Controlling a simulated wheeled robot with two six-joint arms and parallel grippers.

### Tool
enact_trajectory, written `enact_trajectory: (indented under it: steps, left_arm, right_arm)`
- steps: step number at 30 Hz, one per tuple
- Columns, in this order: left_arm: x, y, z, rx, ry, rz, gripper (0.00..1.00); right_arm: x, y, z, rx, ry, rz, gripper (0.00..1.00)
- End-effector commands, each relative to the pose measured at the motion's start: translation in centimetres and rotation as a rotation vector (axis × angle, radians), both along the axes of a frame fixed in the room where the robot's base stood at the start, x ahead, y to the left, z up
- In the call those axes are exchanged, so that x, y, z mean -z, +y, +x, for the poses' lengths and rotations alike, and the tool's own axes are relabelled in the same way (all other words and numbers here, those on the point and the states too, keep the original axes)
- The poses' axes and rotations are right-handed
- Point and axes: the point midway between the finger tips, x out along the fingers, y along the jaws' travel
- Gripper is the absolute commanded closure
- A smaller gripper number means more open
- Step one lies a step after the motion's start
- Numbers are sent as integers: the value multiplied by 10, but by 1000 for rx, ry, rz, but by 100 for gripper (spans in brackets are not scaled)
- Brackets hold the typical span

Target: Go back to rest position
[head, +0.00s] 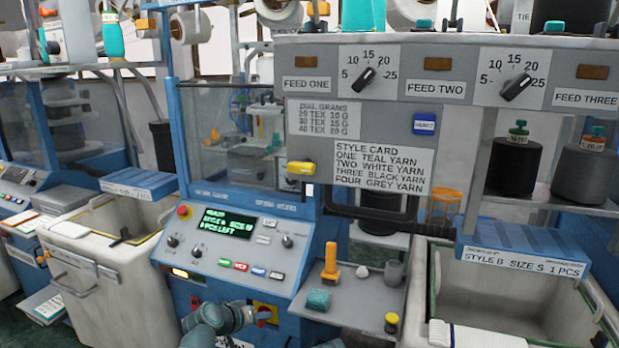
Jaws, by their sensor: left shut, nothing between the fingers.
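My left gripper (264,315) is low in the head view, in front of the lower front of the blue knitting machine, just below its control panel (233,248). The arm comes up from the bottom edge. The gripper is shut with nothing in it, close to a yellow plate with a red part on the machine front. I cannot tell whether it touches. My right gripper is not in view.
A small shelf (345,318) right of the panel holds an orange-handled tool (330,262) and a teal block (319,299). Grey bins stand left (92,262) and right (500,275). The feed panel (380,120) with dials hangs above. Yarn cones (513,163) stand at right.

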Motion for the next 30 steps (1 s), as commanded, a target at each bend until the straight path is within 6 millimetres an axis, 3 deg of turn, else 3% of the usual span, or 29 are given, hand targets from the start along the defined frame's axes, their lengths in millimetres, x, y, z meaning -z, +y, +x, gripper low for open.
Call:
enact_trajectory:
  steps: [3,6,13,14,15,24,30]
  left_arm:
    - [39,-7,-55,91,188,155,100]
    - [65,2,-99,130,353,290,100]
    - [89,42,-183,118,667,567,100]
    - [84,41,-189,122,689,592,100]
    - [72,26,-190,157,682,604,100]
    - [30,-42,-224,344,692,733,100]
    - [18,-63,-239,410,694,785,100]
  right_arm:
    - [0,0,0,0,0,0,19]
    - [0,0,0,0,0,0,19]
    - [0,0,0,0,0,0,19]
    - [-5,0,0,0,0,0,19]
    - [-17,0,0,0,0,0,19]
    - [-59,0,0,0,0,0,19]
    - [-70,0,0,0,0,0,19]
